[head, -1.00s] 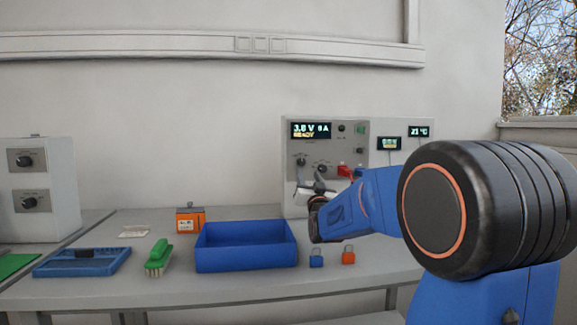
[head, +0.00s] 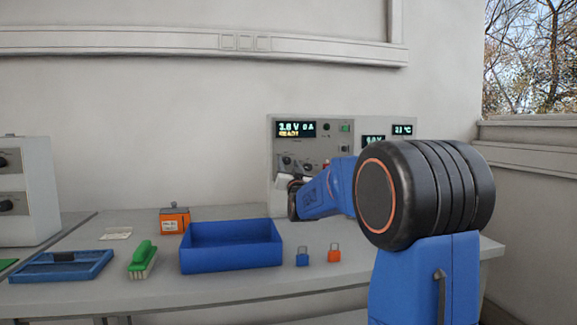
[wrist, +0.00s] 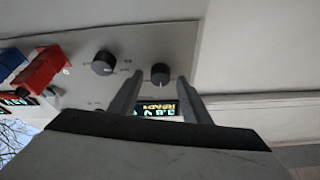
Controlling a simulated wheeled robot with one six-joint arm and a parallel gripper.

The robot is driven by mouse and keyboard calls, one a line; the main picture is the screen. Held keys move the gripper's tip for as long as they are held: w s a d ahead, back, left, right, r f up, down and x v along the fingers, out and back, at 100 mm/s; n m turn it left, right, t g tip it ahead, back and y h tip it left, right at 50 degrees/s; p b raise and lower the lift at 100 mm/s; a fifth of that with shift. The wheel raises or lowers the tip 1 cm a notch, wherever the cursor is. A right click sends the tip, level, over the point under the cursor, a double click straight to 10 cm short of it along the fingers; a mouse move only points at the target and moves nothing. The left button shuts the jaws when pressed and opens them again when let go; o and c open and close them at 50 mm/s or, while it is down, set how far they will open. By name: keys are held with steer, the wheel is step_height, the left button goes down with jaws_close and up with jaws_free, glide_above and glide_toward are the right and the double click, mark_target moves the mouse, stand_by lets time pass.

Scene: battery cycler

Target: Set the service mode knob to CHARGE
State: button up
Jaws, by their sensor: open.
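The battery cycler panel (head: 342,142) stands at the back of the bench, with a lit display reading 3.8 V 0 A and READY. In the wrist view, where the display text is inverted, one dark knob (wrist: 160,73) shows between the tips of my open gripper (wrist: 160,77). A larger dark knob (wrist: 104,63) sits to its left, outside the fingers. Knob labels are too small to read, so I cannot tell which is the service mode knob. In the head view my gripper (head: 283,184) is just in front of the lower panel, below two knobs. Contact is not visible.
Red (wrist: 42,68) and blue (wrist: 12,62) connectors protrude left of the knobs in the wrist view.

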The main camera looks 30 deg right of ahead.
steer(key=shift+c, duration=0.6)
steer(key=c, duration=0.9)
steer(key=shift+n, duration=0.4)
steer(key=n+y, duration=0.1)
steer(key=n, duration=0.2)
steer(key=n+y, duration=0.2)
steer(key=shift+d+n+t+y, duration=0.2)
steer(key=shift+n+t+y, duration=0.1)
steer(key=shift+n, duration=0.1)
steer(key=shift+s+r+n+y, duration=0.1)
steer(key=shift+n+y, duration=1)
steer(key=shift+n, duration=1.3)
